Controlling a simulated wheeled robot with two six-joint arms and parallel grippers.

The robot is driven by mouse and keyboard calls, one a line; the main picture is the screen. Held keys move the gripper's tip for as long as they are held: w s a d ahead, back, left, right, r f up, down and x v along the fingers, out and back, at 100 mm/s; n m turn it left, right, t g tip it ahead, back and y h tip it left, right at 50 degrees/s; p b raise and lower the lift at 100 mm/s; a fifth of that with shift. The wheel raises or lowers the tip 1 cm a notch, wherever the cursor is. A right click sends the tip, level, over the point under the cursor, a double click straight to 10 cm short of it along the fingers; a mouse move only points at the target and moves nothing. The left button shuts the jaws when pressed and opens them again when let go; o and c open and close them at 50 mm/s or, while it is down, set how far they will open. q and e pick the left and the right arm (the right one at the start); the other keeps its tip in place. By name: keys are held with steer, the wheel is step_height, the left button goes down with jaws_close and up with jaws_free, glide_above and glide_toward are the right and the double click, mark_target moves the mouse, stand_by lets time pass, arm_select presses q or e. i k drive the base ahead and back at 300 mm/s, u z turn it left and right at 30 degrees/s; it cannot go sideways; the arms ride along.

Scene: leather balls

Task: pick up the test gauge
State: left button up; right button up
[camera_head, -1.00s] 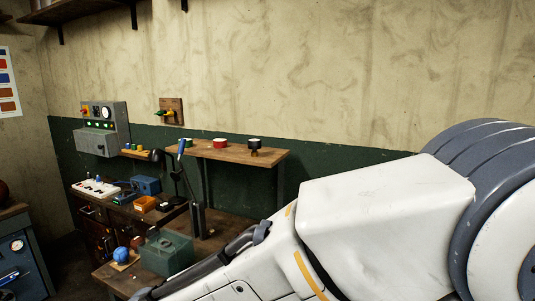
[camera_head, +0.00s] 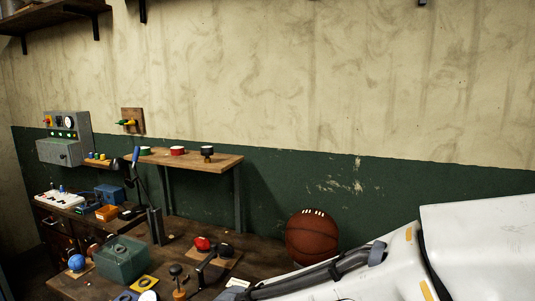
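I cannot single out the test gauge for certain among the small items. A round white dial (camera_head: 69,121) shows on the grey control box on the wall at the left. A small black-topped item (camera_head: 207,152) stands on the raised wooden shelf. On the bench below, a black-knobbed item with a wooden base (camera_head: 177,278) stands near the front. My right arm enters from the lower right and covers the right part of the bench; its gripper is not visible. My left gripper is not in view.
A basketball (camera_head: 312,237) sits at the back of the bench against the green wall. A green metal box (camera_head: 120,259), a blue ball (camera_head: 76,262) and a red-knobbed item (camera_head: 202,244) crowd the bench. The raised shelf (camera_head: 222,162) also holds red and green-based items.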

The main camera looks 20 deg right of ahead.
mark_target(206, 150)
steer(key=z, duration=0.25)
steer(key=i, duration=0.95)
steer(key=k, duration=0.45)
steer(key=u, duration=1.9)
steer(key=i, duration=1.65)
steer(key=z, duration=2.8)
